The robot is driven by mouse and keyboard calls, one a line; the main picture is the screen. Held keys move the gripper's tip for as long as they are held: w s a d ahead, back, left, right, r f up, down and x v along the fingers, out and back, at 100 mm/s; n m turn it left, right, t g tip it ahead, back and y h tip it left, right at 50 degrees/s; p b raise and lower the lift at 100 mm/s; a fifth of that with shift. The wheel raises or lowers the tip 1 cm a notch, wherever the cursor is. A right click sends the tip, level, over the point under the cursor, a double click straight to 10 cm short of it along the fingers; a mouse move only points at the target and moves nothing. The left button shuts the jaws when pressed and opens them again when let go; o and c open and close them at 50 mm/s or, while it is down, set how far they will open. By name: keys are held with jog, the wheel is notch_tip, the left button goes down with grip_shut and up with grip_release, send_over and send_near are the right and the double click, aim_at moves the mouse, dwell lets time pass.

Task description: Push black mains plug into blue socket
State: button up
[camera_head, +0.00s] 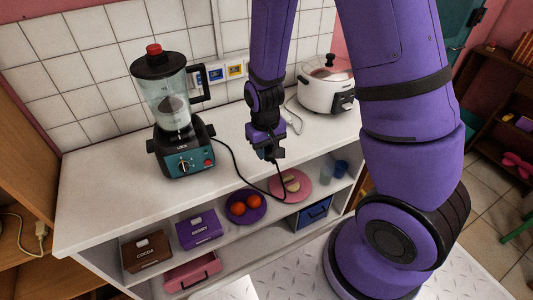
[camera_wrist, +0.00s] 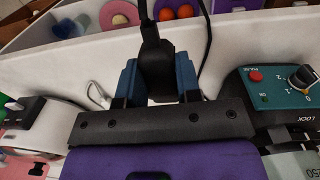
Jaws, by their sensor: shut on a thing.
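My gripper (camera_head: 270,152) is above the front part of the white counter, pointing down and apart from the wall. It is shut on the black mains plug (camera_wrist: 157,68), which sits between its two blue fingers in the wrist view. A black cord (camera_head: 232,158) runs from the plug to the blender (camera_head: 178,115). The blue socket (camera_head: 215,74) is in the strip on the tiled wall, right of the blender's handle and left of the yellow socket (camera_head: 235,70). The socket is out of the wrist view. The plug's pins cannot be made out.
A white rice cooker (camera_head: 325,88) with a pale cord stands at the counter's right. The blender stands left of my gripper. On the shelf below are a purple plate (camera_head: 234,218) with oranges, a pink plate (camera_head: 303,190) and boxes. The counter (camera_head: 100,195) is clear between the appliances.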

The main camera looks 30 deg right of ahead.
aim_at(267, 148)
jog(key=shift+r, duration=2.75)
jog(key=w, duration=3)
jog(key=shift+a, duration=0.25)
jog(key=shift+w, duration=0.1)
dwell(0.3)
jog(key=shift+w, duration=1.2)
dwell(0.4)
